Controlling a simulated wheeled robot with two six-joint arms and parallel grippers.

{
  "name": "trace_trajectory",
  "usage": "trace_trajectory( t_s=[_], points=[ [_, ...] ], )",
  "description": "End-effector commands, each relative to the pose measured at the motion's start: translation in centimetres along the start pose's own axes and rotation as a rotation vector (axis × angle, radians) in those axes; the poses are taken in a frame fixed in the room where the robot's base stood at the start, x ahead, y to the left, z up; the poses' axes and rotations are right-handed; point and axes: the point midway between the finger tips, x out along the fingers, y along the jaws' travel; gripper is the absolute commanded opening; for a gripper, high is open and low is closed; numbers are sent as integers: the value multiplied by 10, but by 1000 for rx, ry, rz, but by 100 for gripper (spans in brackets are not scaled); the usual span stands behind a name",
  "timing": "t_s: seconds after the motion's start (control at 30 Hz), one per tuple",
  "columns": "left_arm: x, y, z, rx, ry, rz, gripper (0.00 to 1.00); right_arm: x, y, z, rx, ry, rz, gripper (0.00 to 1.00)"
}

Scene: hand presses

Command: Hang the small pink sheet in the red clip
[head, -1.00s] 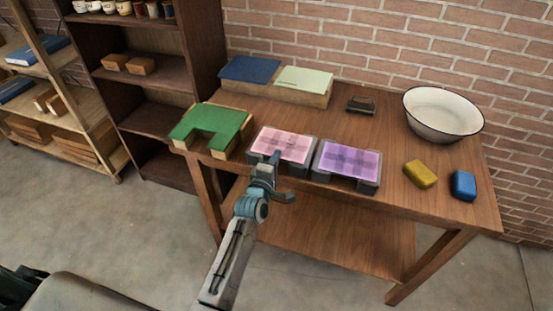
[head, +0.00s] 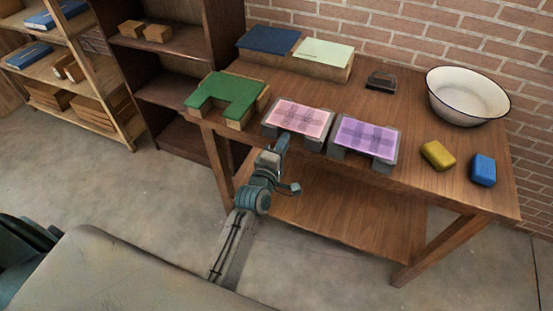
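The small pink sheet (head: 301,117) lies flat on a grey U-shaped block near the front edge of the wooden table. My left gripper (head: 282,143) is just in front of that block, low at the table's front edge, apart from the sheet as far as I can see. Its fingers overlap in this view, so I cannot tell whether they are open or shut. No red clip is in view. My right gripper is not in view.
The table (head: 409,199) also holds a purple sheet (head: 366,137) on a grey block, a green sheet (head: 226,93), blue (head: 268,39) and pale green (head: 323,53) sheets, a dark stamp-like object (head: 381,81), a white bowl (head: 468,95), and yellow (head: 437,156) and blue (head: 483,169) blocks. Shelves stand left.

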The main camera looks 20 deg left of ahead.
Motion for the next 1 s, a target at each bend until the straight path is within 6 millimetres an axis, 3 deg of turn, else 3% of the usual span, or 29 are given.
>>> trace_trajectory(
  t_s=[0.1,0.3,0.63,0.73,0.77,0.87,0.97,1.0],
  points=[
    [-25,-4,0,-1,0,-2,23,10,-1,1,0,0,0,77],
    [-50,-2,0,-1,0,0,23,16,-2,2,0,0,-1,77],
    [-56,0,0,-1,-1,-1,23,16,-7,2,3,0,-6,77],
    [-56,-14,1,24,-4,-26,23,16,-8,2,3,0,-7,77],
    [-55,-24,1,43,-7,-45,23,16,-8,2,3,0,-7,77],
    [-58,-84,2,153,-29,-155,23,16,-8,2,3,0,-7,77],
    [-76,-176,1,329,-82,-320,23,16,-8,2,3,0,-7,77],
    [-88,-216,0,409,-114,-391,23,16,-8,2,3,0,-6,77]
  ],
)
